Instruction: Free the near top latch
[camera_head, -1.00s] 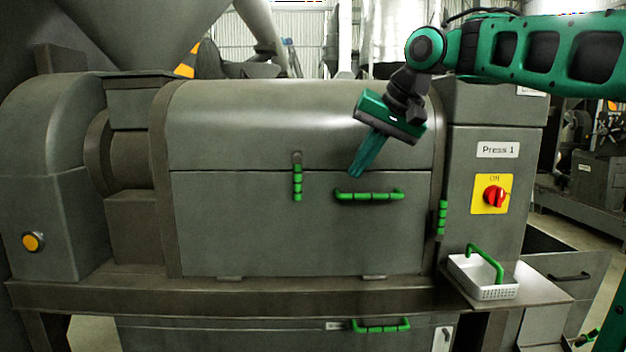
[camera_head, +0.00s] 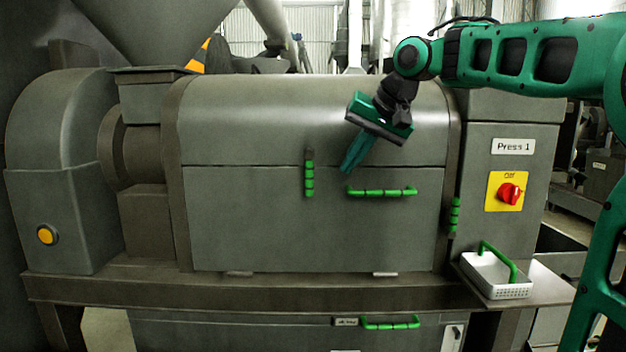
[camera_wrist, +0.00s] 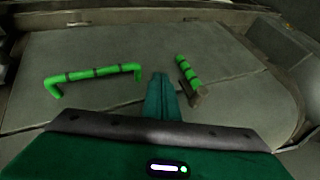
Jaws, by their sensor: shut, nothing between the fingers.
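The top latch (camera_head: 309,178) is a green ribbed lever hanging vertically from a small dark pivot at the seam between the press's rounded cover (camera_head: 300,115) and its front door (camera_head: 240,225). In the wrist view the latch (camera_wrist: 187,72) lies just right of the fingertips, its dark pivot end closer to the camera. My gripper (camera_head: 346,169) is shut and empty, pointing down and left, to the right of the latch. In the wrist view the closed fingers (camera_wrist: 160,80) appear between the latch and the green door handle (camera_wrist: 95,75), with visible gaps to both.
The horizontal door handle (camera_head: 382,191) is just below and right of my fingertips. Another green lever (camera_head: 454,215) is at the door's right edge. A red switch (camera_head: 509,194) and a white basket (camera_head: 497,276) are farther right. The door left of the latch is clear.

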